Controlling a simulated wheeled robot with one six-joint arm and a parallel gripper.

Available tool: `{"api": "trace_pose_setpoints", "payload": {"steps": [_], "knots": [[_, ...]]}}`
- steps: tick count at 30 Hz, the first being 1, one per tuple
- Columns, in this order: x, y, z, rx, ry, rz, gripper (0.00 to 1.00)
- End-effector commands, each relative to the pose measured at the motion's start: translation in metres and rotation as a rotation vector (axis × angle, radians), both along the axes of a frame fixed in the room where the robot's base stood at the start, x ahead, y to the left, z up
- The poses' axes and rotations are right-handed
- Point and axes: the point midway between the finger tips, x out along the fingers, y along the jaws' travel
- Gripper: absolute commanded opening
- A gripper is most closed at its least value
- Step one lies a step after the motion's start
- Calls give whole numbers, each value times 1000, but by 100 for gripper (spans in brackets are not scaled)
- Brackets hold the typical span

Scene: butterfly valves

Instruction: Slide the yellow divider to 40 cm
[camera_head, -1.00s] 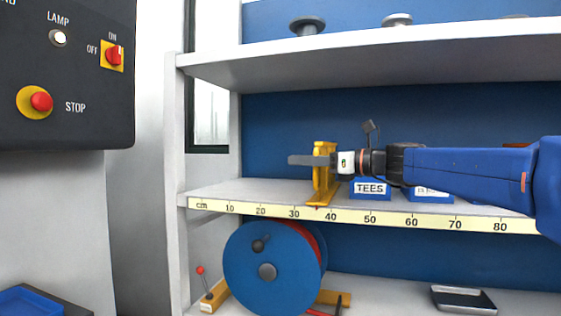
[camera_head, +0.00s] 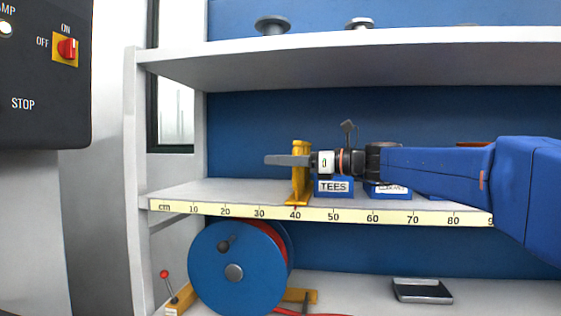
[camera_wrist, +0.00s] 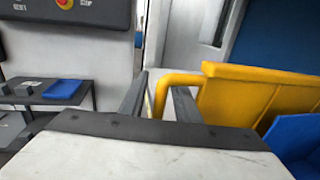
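The yellow divider (camera_head: 299,175) stands upright on the middle shelf, its front foot at about the 40 mark of the cm scale (camera_head: 345,217). My gripper (camera_head: 287,160) reaches in from the right at the height of the divider's upper part. In the wrist view, my fingers (camera_wrist: 157,95) stand on both sides of the handle bar of the yellow divider (camera_wrist: 258,95). The gripper appears shut on it, though a narrow gap seems to show beside one finger.
A blue TEES bin (camera_head: 333,187) stands just right of the divider, with another blue bin (camera_head: 388,191) beyond. The shelf left of the divider is clear.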

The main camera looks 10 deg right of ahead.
Motion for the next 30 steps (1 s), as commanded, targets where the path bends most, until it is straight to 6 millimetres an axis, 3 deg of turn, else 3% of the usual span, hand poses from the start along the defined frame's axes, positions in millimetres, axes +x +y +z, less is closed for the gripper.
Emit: {"api": "trace_pose_setpoints", "payload": {"steps": [11,30], "knots": [[-6,-11,1,0,-1,-2,29],[-53,-89,0,0,0,-4,29]]}}
